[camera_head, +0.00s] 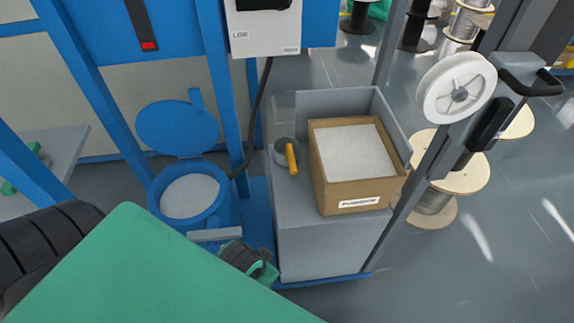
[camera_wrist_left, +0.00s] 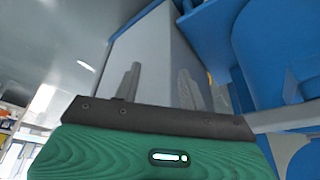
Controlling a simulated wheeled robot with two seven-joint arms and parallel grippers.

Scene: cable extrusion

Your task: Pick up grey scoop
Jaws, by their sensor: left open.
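The grey scoop (camera_head: 281,148) with a yellow handle lies on top of the grey cabinet (camera_head: 300,200), just left of the cardboard box (camera_head: 350,203). My left gripper (camera_head: 257,271) is low in the head view, in front of the cabinet and apart from the scoop; my green arm hides much of it. In the left wrist view my left gripper (camera_wrist_left: 158,88) is open, with its two grey fingers apart and nothing between them. The scoop cannot be made out clearly in the wrist view. My right gripper is not in view.
The box holds white granules. A blue hopper (camera_head: 160,207) with its lid (camera_head: 178,128) raised and white material inside stands left of the cabinet. Blue frame posts (camera_head: 222,80) and a black cable (camera_head: 258,110) rise behind. A white spool (camera_head: 432,95) hangs at the right.

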